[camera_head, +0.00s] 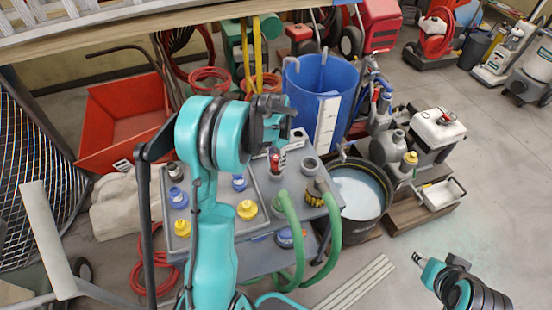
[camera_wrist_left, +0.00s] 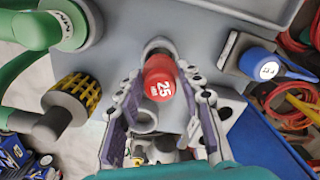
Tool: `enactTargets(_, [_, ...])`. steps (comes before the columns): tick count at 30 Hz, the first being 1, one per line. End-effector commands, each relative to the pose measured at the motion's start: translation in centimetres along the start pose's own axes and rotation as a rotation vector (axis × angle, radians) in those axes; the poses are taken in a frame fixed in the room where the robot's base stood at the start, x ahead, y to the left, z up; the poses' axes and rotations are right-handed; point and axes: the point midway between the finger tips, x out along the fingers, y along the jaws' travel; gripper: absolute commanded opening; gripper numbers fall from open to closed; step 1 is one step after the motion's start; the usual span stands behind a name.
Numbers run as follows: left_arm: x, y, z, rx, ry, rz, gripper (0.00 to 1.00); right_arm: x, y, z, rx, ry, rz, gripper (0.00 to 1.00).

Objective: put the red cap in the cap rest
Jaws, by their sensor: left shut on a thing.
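In the head view the red cap (camera_head: 275,165) shows just below my left gripper (camera_head: 277,135), over the grey bench top. I cannot tell whether the cap is clear of what is beneath it. My right gripper (camera_head: 418,259) is small at the lower right.
The grey bench (camera_head: 265,205) carries blue caps (camera_head: 239,182), yellow caps (camera_head: 247,209) and green hoses (camera_head: 291,225). A black-and-yellow knob (camera_wrist_left: 75,98) is left of the cap in the wrist view.

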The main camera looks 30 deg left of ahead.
Motion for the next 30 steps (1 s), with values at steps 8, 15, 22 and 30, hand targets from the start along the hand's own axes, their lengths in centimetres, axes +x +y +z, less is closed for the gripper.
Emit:
enactTargets(8, [0.8, 0.0, 0.0, 0.000, 0.000, 0.000, 0.08, 0.5, 0.0, 0.4, 0.000, 0.000, 0.000, 0.40])
enactTargets(15, [1.4, 0.0, 0.0, 0.000, 0.000, 0.000, 0.08, 0.9, 0.0, 0.7, 0.000, 0.000, 0.000, 0.40])
enactTargets(22, [2.0, 0.0, 0.0, 0.000, 0.000, 0.000, 0.08, 1.3, 0.0, 0.9, 0.000, 0.000, 0.000, 0.40])
enactTargets(30, [2.7, 0.0, 0.0, 0.000, 0.000, 0.000, 0.08, 1.7, 0.0, 1.2, 0.000, 0.000, 0.000, 0.40])
